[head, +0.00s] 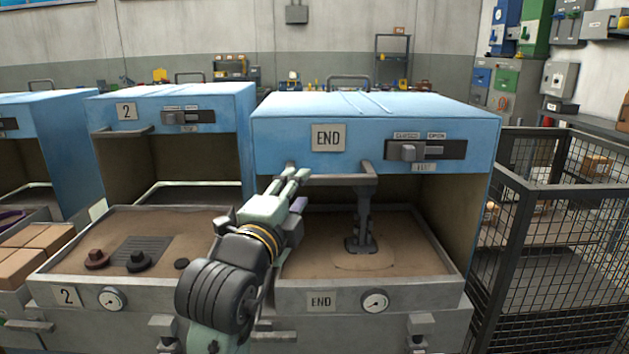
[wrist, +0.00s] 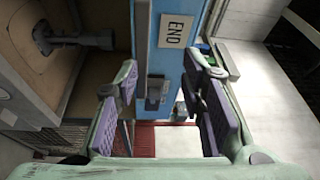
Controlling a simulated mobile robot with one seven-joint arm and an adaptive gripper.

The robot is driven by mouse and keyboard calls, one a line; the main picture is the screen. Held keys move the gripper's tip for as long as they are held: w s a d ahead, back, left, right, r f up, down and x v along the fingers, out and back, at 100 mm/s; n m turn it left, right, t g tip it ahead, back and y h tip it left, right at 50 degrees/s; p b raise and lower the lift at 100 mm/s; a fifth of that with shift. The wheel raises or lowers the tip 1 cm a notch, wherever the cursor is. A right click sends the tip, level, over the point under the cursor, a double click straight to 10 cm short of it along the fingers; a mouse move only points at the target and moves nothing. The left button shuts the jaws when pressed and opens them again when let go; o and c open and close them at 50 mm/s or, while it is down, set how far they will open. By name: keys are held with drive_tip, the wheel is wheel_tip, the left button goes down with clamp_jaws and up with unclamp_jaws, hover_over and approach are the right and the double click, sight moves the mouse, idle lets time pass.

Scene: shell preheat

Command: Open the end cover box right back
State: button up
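The END cover box (head: 375,125) is a blue hood with an END plate (head: 328,138). Its lower front edge is well above the END tray (head: 430,283), leaving a gap under it. A grey bar handle (head: 335,180) runs along that edge. My gripper (head: 290,178) is at the handle's left end in the head view. In the wrist view the gripper (wrist: 168,75) has its purple-padded fingers spread apart, with the blue cover (wrist: 173,55) seen between and beyond them. I cannot tell whether the fingers touch the handle.
A dark upright fitting (head: 362,232) stands on the END tray. A vent slider (head: 408,151) on the cover sits at its left side. The number 2 box (head: 175,112) stands to the left, also above its tray. A wire mesh cage (head: 535,225) stands close on the right.

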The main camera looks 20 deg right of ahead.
sight(329, 182)
drive_tip(key=shift+m+g, duration=0.7)
drive_tip(key=shift+m, duration=0.1)
drive_tip(key=w+d+p, duration=0.1)
drive_tip(key=w+d, duration=0.1)
drive_tip(key=d, duration=0.1)
drive_tip(key=w+d+f+p, duration=0.1)
drive_tip(key=w+d, duration=0.2)
drive_tip(key=w+d+p, duration=0.1)
drive_tip(key=w+d, duration=0.2)
drive_tip(key=shift+f, duration=0.4)
drive_tip(key=shift+s, duration=0.1)
drive_tip(key=shift+c, duration=0.4)
clamp_jaws()
